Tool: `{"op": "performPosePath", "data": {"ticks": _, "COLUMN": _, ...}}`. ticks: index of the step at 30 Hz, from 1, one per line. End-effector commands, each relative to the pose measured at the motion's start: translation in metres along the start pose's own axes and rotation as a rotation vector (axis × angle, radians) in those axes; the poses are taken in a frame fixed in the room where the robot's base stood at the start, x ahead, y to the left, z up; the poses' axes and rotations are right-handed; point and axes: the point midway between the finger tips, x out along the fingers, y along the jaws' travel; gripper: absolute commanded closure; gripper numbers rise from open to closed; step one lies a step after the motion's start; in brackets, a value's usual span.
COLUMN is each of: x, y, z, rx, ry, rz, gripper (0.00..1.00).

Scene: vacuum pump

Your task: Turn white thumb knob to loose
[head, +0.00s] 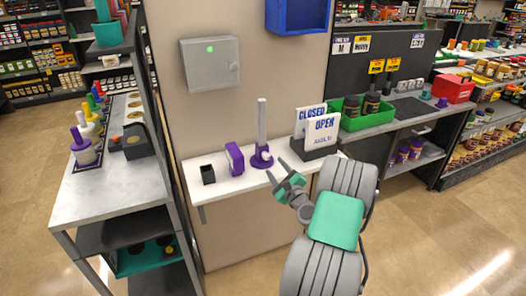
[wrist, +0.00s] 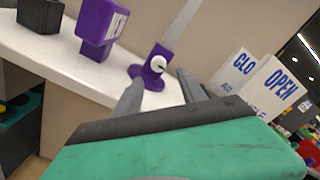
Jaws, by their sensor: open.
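The white thumb knob (wrist: 157,63) faces me on a purple stand (wrist: 151,77) in the wrist view. In the head view the purple stand (head: 262,159) sits on a white shelf with a tall grey-white post (head: 262,121) rising from it; the knob (head: 267,154) is small there. My gripper (head: 282,171) is at the shelf's front edge, just right of and in front of the stand. In the wrist view my gripper's fingers (wrist: 160,92) are spread, with the stand beyond and between them. They appear apart from the knob, with nothing between them.
A purple block (head: 235,158) and a small black holder (head: 208,174) stand left on the white shelf (head: 225,186). OPEN and CLOSED signs (head: 321,131) in a dark base stand close on the right. A grey wall box (head: 210,64) hangs above.

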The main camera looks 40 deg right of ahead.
Motion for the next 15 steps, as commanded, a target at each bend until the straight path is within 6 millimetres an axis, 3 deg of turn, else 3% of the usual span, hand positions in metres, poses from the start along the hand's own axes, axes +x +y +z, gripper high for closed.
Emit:
{"op": "performPosePath", "data": {"ticks": 9, "x": 0.059, "y": 0.003, "z": 0.005, "rx": -0.007, "ry": -0.007, "rz": 0.008, "gripper": 0.52}}
{"op": "performPosePath", "data": {"ticks": 15, "x": 0.07, "y": 0.003, "z": 0.004, "rx": -0.007, "ry": -0.005, "rz": 0.007, "gripper": 0.52}}
